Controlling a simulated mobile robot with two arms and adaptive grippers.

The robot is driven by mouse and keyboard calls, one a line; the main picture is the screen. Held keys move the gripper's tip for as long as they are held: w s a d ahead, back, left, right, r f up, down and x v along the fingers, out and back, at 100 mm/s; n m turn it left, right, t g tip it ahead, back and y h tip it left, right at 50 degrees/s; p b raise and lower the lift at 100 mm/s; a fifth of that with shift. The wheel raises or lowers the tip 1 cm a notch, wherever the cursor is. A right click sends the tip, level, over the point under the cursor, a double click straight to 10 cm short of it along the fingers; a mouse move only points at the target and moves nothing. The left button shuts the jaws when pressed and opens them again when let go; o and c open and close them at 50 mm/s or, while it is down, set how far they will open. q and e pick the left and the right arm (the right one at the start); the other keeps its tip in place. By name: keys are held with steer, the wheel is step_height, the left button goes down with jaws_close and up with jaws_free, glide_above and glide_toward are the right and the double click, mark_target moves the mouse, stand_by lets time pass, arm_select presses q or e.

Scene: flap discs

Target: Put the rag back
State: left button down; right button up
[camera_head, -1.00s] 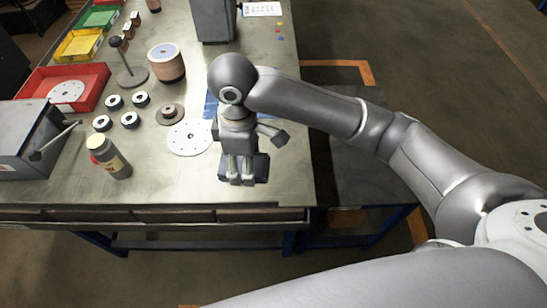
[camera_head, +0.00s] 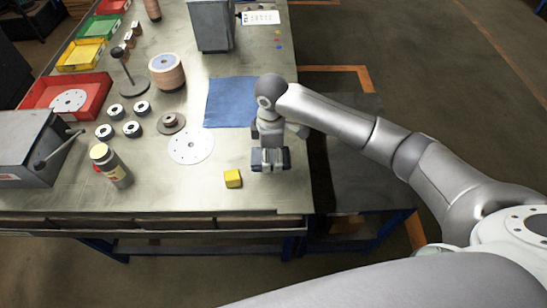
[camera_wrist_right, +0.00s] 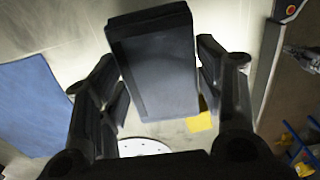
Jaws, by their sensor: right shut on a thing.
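My right gripper (camera_head: 270,163) is shut on a dark grey, flat, box-like piece that may be the folded rag (camera_wrist_right: 155,65). In the right wrist view the piece sits between the two black fingers. In the head view it is a dark shape at the fingertips, over the right front part of the workbench (camera_head: 215,196). A flat blue cloth or mat (camera_head: 230,103) lies on the bench behind and left of the gripper; it also shows at the left of the right wrist view (camera_wrist_right: 38,105). My left gripper is not in view.
A yellow cube (camera_head: 232,178) lies left of and in front of the gripper. A white disc (camera_head: 190,146), several small rings, a bottle (camera_head: 112,168) and a red tray (camera_head: 96,88) stand further left. The bench's right edge is close to the gripper.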

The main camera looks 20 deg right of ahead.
mark_target(273, 160)
steer(key=f, duration=0.3)
steer(key=shift+w+d+f+p, duration=0.2)
steer(key=shift+d+p, duration=0.1)
steer(key=shift+d, duration=0.1)
steer(key=shift+f, duration=0.3)
steer(key=shift+f, duration=0.1)
steer(key=o, duration=1.1)
step_height(273, 160, up, 12)
steer(key=shift+r+b, duration=0.15)
steer(key=shift+b, duration=0.75)
